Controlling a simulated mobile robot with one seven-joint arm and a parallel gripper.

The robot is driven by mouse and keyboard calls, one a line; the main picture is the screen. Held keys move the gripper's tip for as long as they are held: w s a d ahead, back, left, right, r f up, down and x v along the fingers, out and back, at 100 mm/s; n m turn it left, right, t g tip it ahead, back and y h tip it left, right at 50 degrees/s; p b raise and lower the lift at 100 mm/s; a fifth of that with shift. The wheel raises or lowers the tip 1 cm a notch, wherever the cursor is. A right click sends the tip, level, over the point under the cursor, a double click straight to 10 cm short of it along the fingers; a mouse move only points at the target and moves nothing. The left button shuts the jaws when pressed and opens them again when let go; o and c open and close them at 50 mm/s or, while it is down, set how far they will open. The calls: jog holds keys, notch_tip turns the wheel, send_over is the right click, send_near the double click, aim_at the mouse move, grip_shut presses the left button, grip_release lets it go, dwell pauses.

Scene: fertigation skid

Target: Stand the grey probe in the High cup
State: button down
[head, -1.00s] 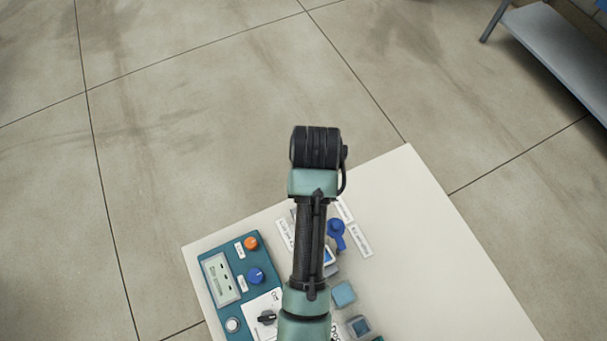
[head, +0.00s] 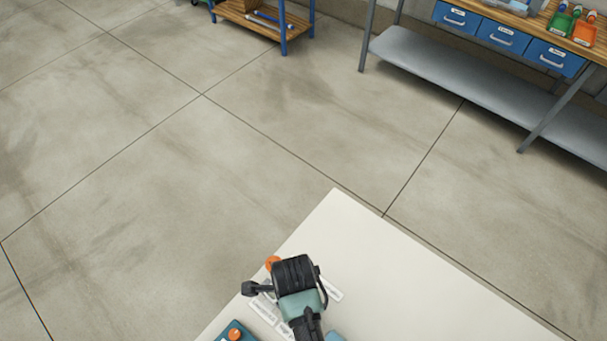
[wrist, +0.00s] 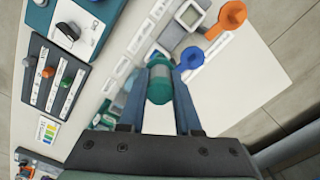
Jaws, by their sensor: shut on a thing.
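In the wrist view my gripper (wrist: 162,80) is shut on a short teal-green cylinder (wrist: 159,88) with a paler grey-green band. I cannot tell from this angle whether this is the grey probe or part of it. In the head view the wrist (head: 296,276) is over the pale table's left part, and the fingers are hidden under it. White label cards (wrist: 141,38) lie beyond the fingertips, too blurred to read here. I cannot single out the High cup.
A dark labelled block (wrist: 56,76) with coloured tops stands left. The table's right side (head: 400,275) is clear. A workbench (head: 480,75) stands far off.

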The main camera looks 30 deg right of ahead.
jog(key=m, duration=0.1)
jog(key=s+m, duration=0.1)
jog(key=shift+s+d+m, duration=0.1)
jog(key=shift+d+m, duration=0.3)
jog(key=shift+s+d+f+m, duration=0.1)
jog(key=shift+m, duration=0.3)
notch_tip(320, 180, down, 3)
jog(key=b, duration=0.2)
jog(key=shift+b, duration=0.3)
notch_tip(320, 180, down, 6)
jog(key=b, duration=0.3)
jog(key=shift+r, duration=0.25)
jog(key=c, duration=0.5)
grip_release()
